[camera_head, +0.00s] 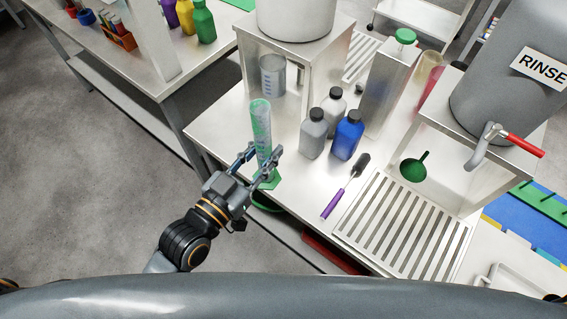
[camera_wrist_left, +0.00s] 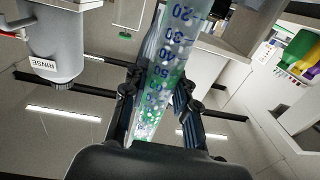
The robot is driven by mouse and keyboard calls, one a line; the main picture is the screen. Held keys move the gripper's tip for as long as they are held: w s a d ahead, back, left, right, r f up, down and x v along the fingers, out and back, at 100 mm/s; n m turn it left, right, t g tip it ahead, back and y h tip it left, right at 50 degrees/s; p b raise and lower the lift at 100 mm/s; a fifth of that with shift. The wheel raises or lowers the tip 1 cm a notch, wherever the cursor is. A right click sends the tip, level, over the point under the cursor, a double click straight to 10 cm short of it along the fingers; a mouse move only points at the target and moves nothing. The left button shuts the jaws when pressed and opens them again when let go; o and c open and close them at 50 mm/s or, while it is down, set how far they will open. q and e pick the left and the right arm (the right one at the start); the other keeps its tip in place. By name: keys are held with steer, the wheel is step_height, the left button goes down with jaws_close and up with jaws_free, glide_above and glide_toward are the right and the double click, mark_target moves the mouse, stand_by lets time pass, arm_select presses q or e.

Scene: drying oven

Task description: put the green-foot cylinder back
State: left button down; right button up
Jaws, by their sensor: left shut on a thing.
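The green-foot cylinder (camera_head: 260,125) is a tall clear graduated tube with blue markings and a green hexagonal foot. In the head view it stands close to upright at the left front corner of the steel bench (camera_head: 215,128). My left gripper (camera_head: 261,164) is shut on the lower part of its tube, just above the foot. I cannot tell whether the foot touches the bench top. In the left wrist view the cylinder (camera_wrist_left: 170,70) runs between the two fingers, its scale numbers readable. My right gripper is not in view.
Grey bottles (camera_head: 314,134) and a blue bottle (camera_head: 347,135) stand right of the cylinder. A green funnel (camera_head: 414,167) sits under the RINSE tank (camera_head: 507,75). A metal can (camera_head: 272,76) stands behind.

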arm_select(q)
steer(key=shift+d+f+m+h, duration=0.3)
steer(key=shift+d+f+h, duration=0.1)
steer(key=shift+f, duration=0.2)
steer(key=w+d+f, duration=0.1)
steer(key=w+f, duration=0.3)
steer(key=w+d+f, duration=0.1)
steer(key=w+f, duration=0.3)
steer(key=w+d+f, duration=0.2)
steer(key=w+f, duration=0.2)
steer(key=w, duration=0.1)
steer(key=shift+w+d+f+b, duration=0.1)
steer(key=shift+f+b, duration=0.15)
steer(key=shift+b, duration=0.1)
steer(key=shift+f, duration=0.25)
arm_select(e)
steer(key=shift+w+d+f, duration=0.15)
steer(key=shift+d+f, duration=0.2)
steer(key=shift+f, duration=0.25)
